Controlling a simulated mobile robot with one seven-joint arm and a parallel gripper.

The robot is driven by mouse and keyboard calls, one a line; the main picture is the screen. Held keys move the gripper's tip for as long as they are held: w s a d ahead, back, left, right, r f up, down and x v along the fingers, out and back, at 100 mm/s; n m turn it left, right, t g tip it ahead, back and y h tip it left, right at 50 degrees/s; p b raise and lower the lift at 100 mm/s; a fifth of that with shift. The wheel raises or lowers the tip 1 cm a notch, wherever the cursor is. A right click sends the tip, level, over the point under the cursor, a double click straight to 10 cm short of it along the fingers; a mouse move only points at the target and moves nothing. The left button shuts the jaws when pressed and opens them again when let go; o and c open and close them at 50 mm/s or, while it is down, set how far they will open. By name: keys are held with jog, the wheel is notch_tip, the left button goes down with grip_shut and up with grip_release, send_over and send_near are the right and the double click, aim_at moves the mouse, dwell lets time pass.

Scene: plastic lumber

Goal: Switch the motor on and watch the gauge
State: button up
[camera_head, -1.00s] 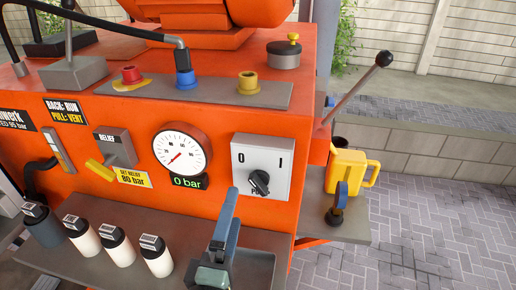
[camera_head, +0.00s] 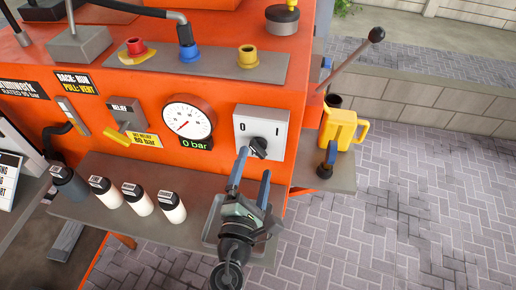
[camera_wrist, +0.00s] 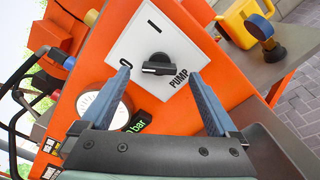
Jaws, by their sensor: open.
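The white switch plate (camera_head: 272,125), marked 0 and I, is on the front of the orange machine, with its black rotary knob (camera_head: 259,147) at the lower middle. In the wrist view the plate reads PUMP, and the knob (camera_wrist: 158,64) sits between and beyond my fingertips. My gripper (camera_head: 253,164) is open just in front of the knob, its blue fingers apart; I cannot tell if they touch it. The round gauge (camera_head: 188,118) has its red needle at the low end. The green display (camera_head: 197,143) under it reads 0 bar.
A grey shelf (camera_head: 90,207) with several bottles (camera_head: 138,199) runs below the panel on the left. A yellow jug (camera_head: 341,127) and a blue-handled item (camera_head: 328,158) stand on a right-hand ledge. A long lever (camera_head: 351,60) sticks out at upper right. The relief lever (camera_head: 118,132) is left of the gauge.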

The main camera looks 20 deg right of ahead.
aim_at(259, 153)
jog(key=shift+x, duration=2.15)
jog(key=c, duration=1.4)
